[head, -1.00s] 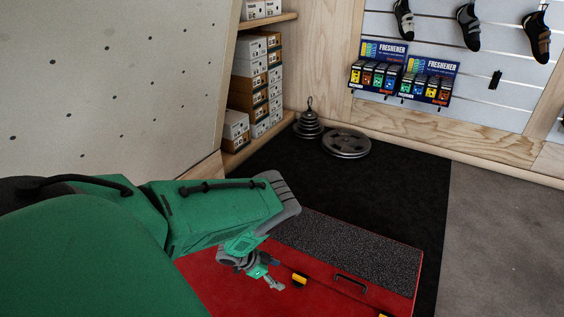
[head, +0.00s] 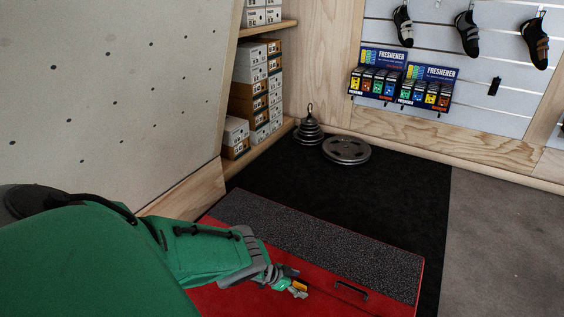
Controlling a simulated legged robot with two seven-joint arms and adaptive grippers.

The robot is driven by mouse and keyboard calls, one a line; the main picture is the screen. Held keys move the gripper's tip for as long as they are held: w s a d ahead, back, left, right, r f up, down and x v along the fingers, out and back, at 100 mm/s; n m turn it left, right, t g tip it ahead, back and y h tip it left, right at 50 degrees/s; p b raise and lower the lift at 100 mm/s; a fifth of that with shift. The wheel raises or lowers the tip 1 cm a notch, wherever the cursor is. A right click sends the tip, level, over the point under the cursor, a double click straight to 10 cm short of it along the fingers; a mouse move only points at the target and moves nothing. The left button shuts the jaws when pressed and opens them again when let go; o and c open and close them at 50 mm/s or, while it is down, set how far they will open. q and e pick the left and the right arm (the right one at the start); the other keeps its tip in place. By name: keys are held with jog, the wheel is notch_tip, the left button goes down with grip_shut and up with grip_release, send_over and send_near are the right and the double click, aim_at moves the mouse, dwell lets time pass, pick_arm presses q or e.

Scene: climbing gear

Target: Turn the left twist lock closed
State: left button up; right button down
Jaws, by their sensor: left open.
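The red box (head: 350,307) with a dark speckled top panel (head: 325,242) lies at the bottom of the head view. A black handle (head: 351,290) is on its red face. The left twist lock (head: 299,287), yellow-orange, shows at the fingers of my left gripper (head: 298,292), which partly cover it. The gripper is open, its fingers at the lock; whether they touch it I cannot tell. The lock's turn position is too small to read. My right gripper is not in view.
Weight plates (head: 346,150) and a stacked weight (head: 309,127) stand on the black mat (head: 400,180) behind the box. Shoe boxes (head: 250,95) fill the shelf at left. A perforated climbing wall (head: 110,90) is close on the left. Grey floor (head: 505,240) is clear at right.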

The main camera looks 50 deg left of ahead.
pick_arm(q)
jog(key=shift+w+d+f, duration=0.15)
jog(key=shift+d+f, duration=0.1)
jog(key=n+t+y, duration=0.1)
jog(key=n+y, duration=0.2)
jog(key=n, duration=0.1)
jog(key=shift+n+y, duration=0.3)
jog(key=shift+n, duration=0.1)
jog(key=n+y, duration=0.2)
jog(key=n, duration=0.1)
jog(key=shift+d+n+y, duration=0.1)
jog(key=shift+n+y, duration=0.3)
jog(key=shift+r+n+y+p, duration=0.25)
jog(key=shift+n+y+p, duration=0.05)
jog(key=s+d+r+g+p, duration=0.1)
jog(key=s+r+p, duration=0.8)
jog(key=r, duration=0.3)
jog(key=shift+s+d+r, duration=0.3)
jog(key=shift+s+d, duration=0.1)
jog(key=shift+s, duration=0.35)
